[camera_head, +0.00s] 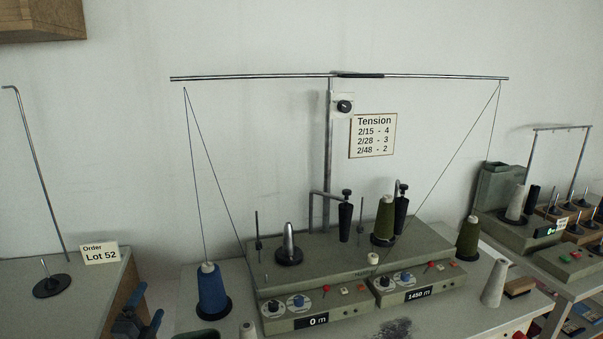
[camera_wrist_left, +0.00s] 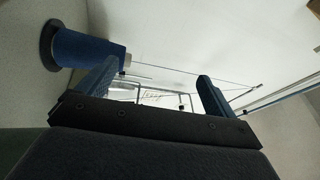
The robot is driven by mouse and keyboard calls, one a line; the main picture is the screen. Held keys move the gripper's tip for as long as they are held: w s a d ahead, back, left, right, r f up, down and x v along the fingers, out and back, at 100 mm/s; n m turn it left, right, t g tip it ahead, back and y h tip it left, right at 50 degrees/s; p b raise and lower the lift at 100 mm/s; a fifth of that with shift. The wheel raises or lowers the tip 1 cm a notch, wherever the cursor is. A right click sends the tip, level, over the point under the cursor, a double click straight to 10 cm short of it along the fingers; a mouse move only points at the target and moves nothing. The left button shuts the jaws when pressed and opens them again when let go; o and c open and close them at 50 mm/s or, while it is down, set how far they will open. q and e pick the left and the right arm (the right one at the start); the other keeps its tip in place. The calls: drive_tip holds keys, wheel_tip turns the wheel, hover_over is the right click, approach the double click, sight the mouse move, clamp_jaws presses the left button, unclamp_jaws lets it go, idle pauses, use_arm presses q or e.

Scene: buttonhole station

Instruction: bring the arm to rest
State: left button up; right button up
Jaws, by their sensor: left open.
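My left gripper (camera_head: 140,318) shows at the bottom edge of the head view, left of the winding station, with blue fingers. In the left wrist view my left gripper (camera_wrist_left: 158,80) has its two blue fingers wide apart with nothing between them. A blue yarn cone (camera_head: 211,290) stands on a black base on the station table, to the right of the gripper and apart from it. The cone (camera_wrist_left: 90,49) also shows in the left wrist view, beyond the left finger. My right gripper is in neither view.
A two-head winder (camera_head: 352,262) stands on the station table, with a thread bar (camera_head: 270,76) overhead. Threads slant down from both bar ends. Olive cones (camera_head: 468,238) and a pale cone (camera_head: 494,283) stand at right. A side table (camera_head: 70,310) with a "Lot 52" card (camera_head: 100,253) is left.

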use_arm(q)
drive_tip(key=s+a+f+n+g+y, duration=0.2)
drive_tip(key=s+f+n+g, duration=0.1)
drive_tip(key=f, duration=0.5)
drive_tip(key=s+a+f+n+g+y, duration=0.1)
drive_tip(key=s+f+n+g+y, duration=0.15)
drive_tip(key=f, duration=0.45)
drive_tip(key=s+f+n+g, duration=0.3)
drive_tip(key=s+f+g, duration=0.4)
drive_tip(key=s+f, duration=0.65)
drive_tip(key=s+f+n+g, duration=0.3)
drive_tip(key=s+f+g, duration=0.3)
drive_tip(key=s+f, duration=0.7)
drive_tip(key=s+d+n+h, duration=0.2)
drive_tip(key=d, duration=1)
drive_tip(key=s+d+n+h, duration=0.1)
drive_tip(key=d+n+h, duration=0.1)
drive_tip(key=d, duration=1.1)
drive_tip(key=shift+s+d+r, duration=0.15)
drive_tip(key=shift+s+r, duration=0.25)
drive_tip(key=shift+r, duration=0.05)
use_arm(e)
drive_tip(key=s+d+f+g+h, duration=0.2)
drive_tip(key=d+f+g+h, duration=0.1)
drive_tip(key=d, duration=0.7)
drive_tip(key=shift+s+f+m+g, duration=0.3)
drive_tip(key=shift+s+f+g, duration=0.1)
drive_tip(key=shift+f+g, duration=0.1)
use_arm(q)
drive_tip(key=shift+g+h, duration=0.25)
